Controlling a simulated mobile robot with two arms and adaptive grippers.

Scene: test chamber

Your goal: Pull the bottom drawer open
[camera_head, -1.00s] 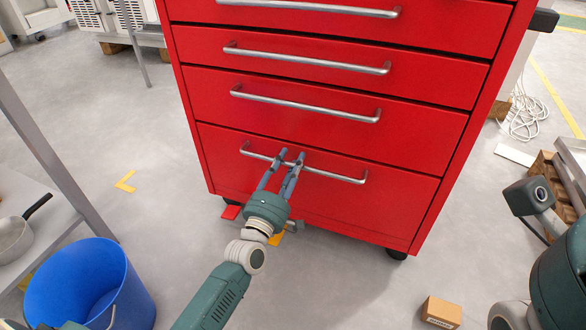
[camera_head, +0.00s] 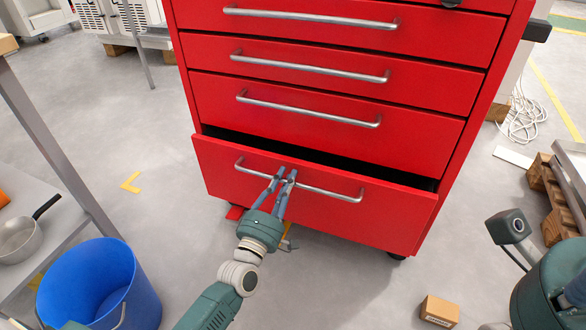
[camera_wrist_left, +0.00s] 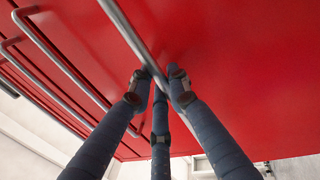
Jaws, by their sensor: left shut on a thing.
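The red cabinet's bottom drawer (camera_head: 225,186) stands partly open, with a dark gap along its top edge. Its metal bar handle (camera_head: 330,192) runs across the front. My left gripper (camera_head: 283,178) is shut on this handle, left of its middle. In the left wrist view the fingers of my left gripper (camera_wrist_left: 160,80) close around the bar handle (camera_wrist_left: 131,37) against the red front. The upper drawers with their handles look shut. My right gripper does not show.
A blue bucket (camera_head: 98,280) stands at the lower left, beside a shelf with a pan (camera_head: 18,238). A small cardboard box (camera_head: 440,310) lies on the floor at the lower right. Wooden pallets (camera_head: 545,190) are at the right.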

